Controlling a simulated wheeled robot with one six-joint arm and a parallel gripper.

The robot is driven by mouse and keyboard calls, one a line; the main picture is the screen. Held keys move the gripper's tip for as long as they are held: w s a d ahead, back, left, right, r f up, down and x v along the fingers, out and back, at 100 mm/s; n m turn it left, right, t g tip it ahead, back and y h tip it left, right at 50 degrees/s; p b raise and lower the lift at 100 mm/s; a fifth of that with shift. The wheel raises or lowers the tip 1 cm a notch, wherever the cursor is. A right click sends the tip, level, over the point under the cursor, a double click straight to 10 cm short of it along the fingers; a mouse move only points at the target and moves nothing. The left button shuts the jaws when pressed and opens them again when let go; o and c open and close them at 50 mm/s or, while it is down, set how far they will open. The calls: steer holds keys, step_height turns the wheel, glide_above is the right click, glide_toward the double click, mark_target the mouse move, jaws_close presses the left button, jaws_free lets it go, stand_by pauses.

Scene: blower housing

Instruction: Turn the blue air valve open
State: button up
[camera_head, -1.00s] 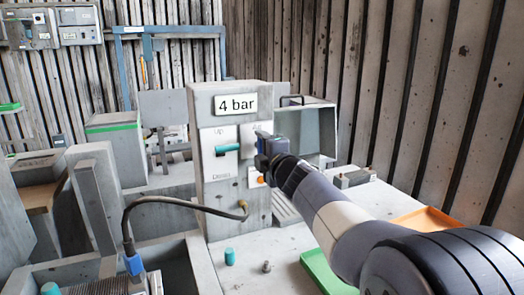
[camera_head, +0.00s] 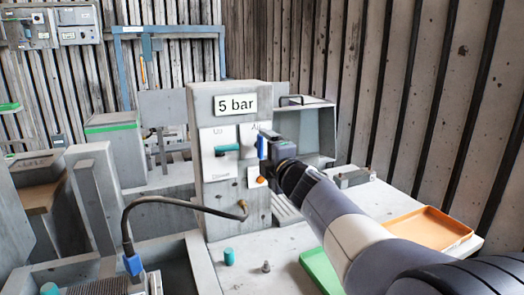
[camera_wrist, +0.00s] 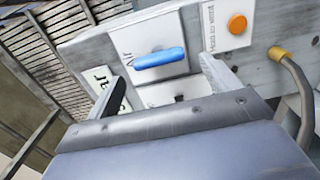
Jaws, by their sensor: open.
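The blue air valve handle (camera_head: 262,146) sits on a white plate marked "Air" on the front of a grey panel (camera_head: 232,199). It stands upright in the head view. In the wrist view the handle (camera_wrist: 159,58) lies across the picture, between and just beyond the fingertips. My gripper (camera_head: 271,146) is in front of the handle, to its right in the head view. In the wrist view my gripper (camera_wrist: 157,72) is open and empty, with a finger on each side. A sign (camera_head: 236,104) above reads "5 bar".
A teal lever (camera_head: 228,148) sits left of the valve. An orange button (camera_wrist: 237,24) is on the neighbouring plate. A black hose (camera_head: 185,200) joins the panel. Green (camera_head: 318,270) and orange (camera_head: 432,228) trays lie on the right of the bench.

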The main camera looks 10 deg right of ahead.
mark_target(260, 148)
steer(key=s+d, duration=0.1)
steer(key=s, duration=0.6)
steer(key=shift+s+d+p, duration=0.25)
steer(key=shift+p, duration=0.05)
steer(key=w, duration=0.3)
steer(key=w+a, duration=0.1)
steer(key=w, duration=0.3)
steer(key=w+a, duration=0.1)
steer(key=w, duration=0.2)
steer(key=shift+w+b, duration=0.35)
steer(key=shift+s, duration=0.15)
